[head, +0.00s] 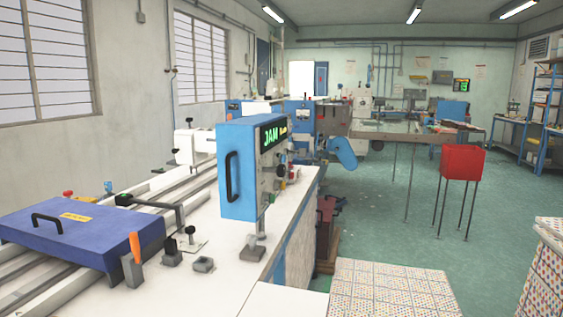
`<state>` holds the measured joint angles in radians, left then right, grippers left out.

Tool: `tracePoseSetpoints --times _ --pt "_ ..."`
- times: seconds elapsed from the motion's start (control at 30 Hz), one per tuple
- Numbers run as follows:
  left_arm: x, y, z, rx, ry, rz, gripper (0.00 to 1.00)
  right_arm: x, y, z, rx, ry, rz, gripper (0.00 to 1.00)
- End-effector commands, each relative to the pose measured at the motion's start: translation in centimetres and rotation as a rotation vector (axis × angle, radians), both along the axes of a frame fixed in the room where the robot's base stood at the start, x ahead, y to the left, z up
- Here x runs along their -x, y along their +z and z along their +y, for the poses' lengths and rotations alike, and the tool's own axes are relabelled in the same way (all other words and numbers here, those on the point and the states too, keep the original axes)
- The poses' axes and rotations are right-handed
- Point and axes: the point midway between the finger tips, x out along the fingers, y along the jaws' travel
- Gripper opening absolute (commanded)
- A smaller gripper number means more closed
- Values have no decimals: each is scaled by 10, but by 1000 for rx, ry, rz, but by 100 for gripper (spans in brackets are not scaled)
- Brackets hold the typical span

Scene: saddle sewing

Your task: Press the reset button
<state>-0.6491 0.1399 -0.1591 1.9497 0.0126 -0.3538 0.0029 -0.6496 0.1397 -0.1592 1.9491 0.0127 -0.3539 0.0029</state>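A blue control box (240,170) with a black handle stands upright on the white machine table. Its display (273,135) reads "JAM" in green, with small yellow text beside it. Below the display, its narrow right face carries several small knobs and buttons (281,172) in green, yellow, red and dark colours. That face is seen at a steep angle, and I cannot read any label or tell which one is the reset button. Neither of my grippers is in view.
A dark blue cover (80,232) with a black handle lies over the rails at the left. An orange-handled lever (134,248) and small black knobs stand on the white table (215,285). A red box (463,162) on legs stands right. Green floor (390,225) between them is open.

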Motion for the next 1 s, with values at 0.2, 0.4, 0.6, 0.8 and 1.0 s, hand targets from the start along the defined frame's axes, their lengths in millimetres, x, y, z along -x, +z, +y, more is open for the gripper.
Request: tracePoseSetpoints --times 0.2,0.4,0.6,0.8,1.0 --pt "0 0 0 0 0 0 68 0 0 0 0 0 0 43" --pt "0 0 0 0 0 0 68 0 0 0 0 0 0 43" --pt "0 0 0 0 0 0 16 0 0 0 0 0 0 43" --pt "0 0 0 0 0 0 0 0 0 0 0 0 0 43" --pt "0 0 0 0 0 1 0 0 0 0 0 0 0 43"
